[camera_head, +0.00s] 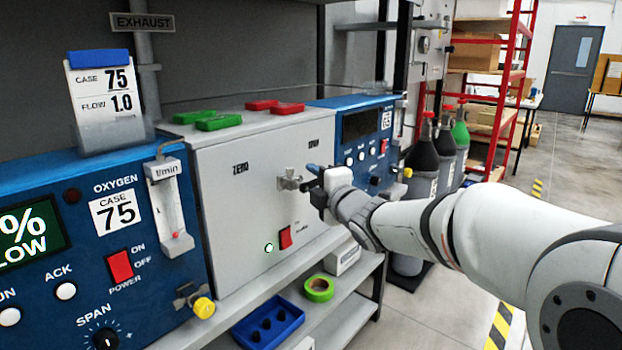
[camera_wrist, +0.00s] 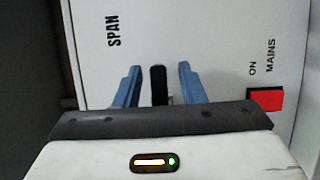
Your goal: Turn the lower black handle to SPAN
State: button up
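The black handle (camera_wrist: 158,85) stands on the pale grey panel (camera_wrist: 205,30) in the wrist view, between the two blue fingers of my gripper (camera_wrist: 159,67). The fingers are open, with a gap on each side of the handle. The printed SPAN label (camera_wrist: 114,28) is to the left in that view. In the head view my gripper (camera_head: 314,172) is at the right part of the grey panel (camera_head: 240,210), beside a metal valve fitting (camera_head: 290,181). The ZERO label (camera_head: 240,168) is at the panel's upper left. The black handle cannot be made out there.
A red mains switch (camera_head: 286,237) and a green light (camera_head: 269,247) sit low on the panel. Blue analysers flank it, the left one with a flowmeter (camera_head: 170,205). Green tape (camera_head: 319,288) and a blue tray (camera_head: 268,322) lie on the shelf below. Gas cylinders (camera_head: 422,160) stand behind my arm.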

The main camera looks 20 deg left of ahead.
jog(key=v, duration=0.6)
jog(key=shift+d+p, duration=0.2)
jog(key=shift+p, duration=0.1)
jog(key=shift+s+r, duration=0.1)
jog(key=shift+s, duration=0.05)
jog(key=s+d+r+m+g+h+p, duration=0.1)
jog(key=d+r+m+h+p, duration=0.1)
jog(key=d+m+h+p, duration=0.6)
jog(key=s+d+r+m+h+p, duration=0.2)
jog(key=d+m+p, duration=0.35)
jog(key=d, duration=0.55)
jog(key=s+d+r+m+g+h+p, duration=0.1)
jog(key=s+d+m+g+p, duration=0.3)
jog(key=s, duration=0.6)
jog(key=s+d+r+m+g+h+p, duration=0.1)
jog(key=s+d+m+g+p, duration=0.4)
jog(key=s, duration=0.6)
jog(key=d+m+p, duration=0.2)
jog(key=m+p, duration=0.1)
jog(key=m, duration=0.1)
jog(key=shift+s+d+m+h, duration=0.2)
jog(key=shift+s+m+h, duration=0.1)
jog(key=shift+m+h, duration=0.1)
